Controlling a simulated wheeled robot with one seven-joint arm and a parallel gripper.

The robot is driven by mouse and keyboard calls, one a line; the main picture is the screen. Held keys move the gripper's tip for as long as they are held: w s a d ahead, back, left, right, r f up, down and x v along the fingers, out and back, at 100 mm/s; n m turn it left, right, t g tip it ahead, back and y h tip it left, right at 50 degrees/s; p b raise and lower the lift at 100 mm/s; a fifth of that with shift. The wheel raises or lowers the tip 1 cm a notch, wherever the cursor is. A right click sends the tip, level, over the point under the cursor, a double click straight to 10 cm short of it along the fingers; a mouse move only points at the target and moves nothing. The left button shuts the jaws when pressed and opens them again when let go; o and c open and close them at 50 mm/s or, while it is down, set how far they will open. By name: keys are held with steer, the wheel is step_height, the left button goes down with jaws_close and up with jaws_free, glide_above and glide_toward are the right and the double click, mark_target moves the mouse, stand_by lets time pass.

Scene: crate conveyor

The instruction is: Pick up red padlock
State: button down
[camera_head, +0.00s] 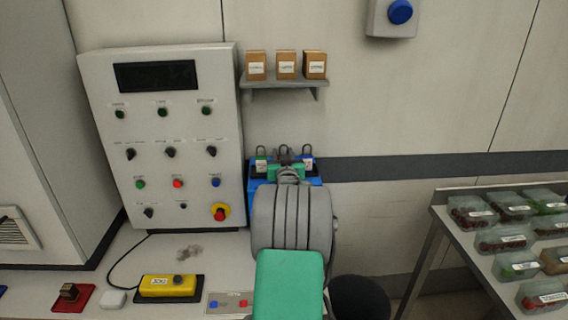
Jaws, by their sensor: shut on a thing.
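Several padlocks with grey shackles stand in a row on a blue holder (254,183) against the wall. My gripper (285,160) is at the middle of the row, shut on this padlock, between the other two. Whether the padlock is lifted off the holder cannot be told.
A control panel (160,90) stands close at the left. A shelf (284,83) with small cardboard boxes hangs above. A yellow box (168,286) sits on the counter. A table (460,230) with plastic containers stands at the right.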

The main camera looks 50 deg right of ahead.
steer(key=shift+r, duration=0.5)
step_height(320, 180, up, 3)
steer(key=shift+a+f, duration=0.1)
steer(key=shift+f, duration=0.05)
steer(key=w+a+r+b, duration=0.1)
steer(key=a+r+b, duration=0.2)
steer(key=a+r, duration=0.6)
steer(key=a, duration=0.4)
steer(key=shift+w+a+r, duration=0.2)
steer(key=shift+w+a, duration=0.1)
steer(key=shift+a, duration=0.05)
